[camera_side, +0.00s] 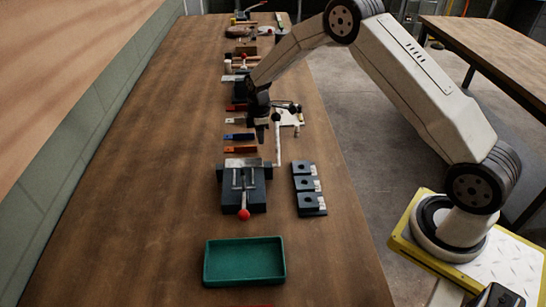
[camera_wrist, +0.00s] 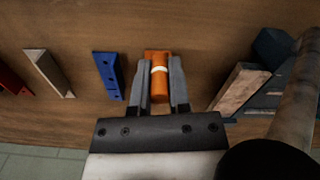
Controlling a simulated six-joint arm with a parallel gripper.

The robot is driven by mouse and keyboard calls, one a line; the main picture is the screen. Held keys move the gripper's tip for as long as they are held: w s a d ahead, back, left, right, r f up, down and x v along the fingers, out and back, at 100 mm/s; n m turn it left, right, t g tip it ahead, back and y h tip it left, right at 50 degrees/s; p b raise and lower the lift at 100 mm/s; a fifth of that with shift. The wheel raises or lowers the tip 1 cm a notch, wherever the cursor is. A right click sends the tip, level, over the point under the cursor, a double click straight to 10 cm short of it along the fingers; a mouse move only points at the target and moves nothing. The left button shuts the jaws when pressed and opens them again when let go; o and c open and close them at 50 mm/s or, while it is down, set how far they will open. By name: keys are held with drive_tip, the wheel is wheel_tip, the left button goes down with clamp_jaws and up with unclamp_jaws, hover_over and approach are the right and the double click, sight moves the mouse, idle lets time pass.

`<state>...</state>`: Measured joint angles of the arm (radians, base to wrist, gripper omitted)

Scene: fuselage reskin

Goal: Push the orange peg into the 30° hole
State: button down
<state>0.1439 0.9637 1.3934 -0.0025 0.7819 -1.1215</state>
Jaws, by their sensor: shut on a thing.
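The orange peg (camera_wrist: 157,82) has a pale band and sits between the two fingers of my gripper (camera_wrist: 159,66) in the wrist view, which is shut on it. In the side view my gripper (camera_side: 262,133) is low over the table, just behind the vise. An orange-brown piece (camera_side: 240,150) shows beside it there, between the blue block and the vise. Three dark blocks with round holes (camera_side: 308,184) stand in a row right of the vise. Their pale labels are too small to read, so I cannot tell which hole is the 30° one.
A dark vise (camera_side: 243,190) with a red-tipped handle stands in front of my gripper. A blue block (camera_wrist: 108,75), a tan block (camera_wrist: 48,73) and a red block (camera_wrist: 12,80) lie left of the peg in the wrist view. A green tray (camera_side: 244,262) stands nearer the front.

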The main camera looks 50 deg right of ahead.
drive_tip(key=shift+f, duration=1.35)
drive_tip(key=shift+f, duration=0.1)
drive_tip(key=c, duration=0.6)
unclamp_jaws()
drive_tip(key=shift+r, duration=6.1)
drive_tip(key=shift+s+a, duration=0.1)
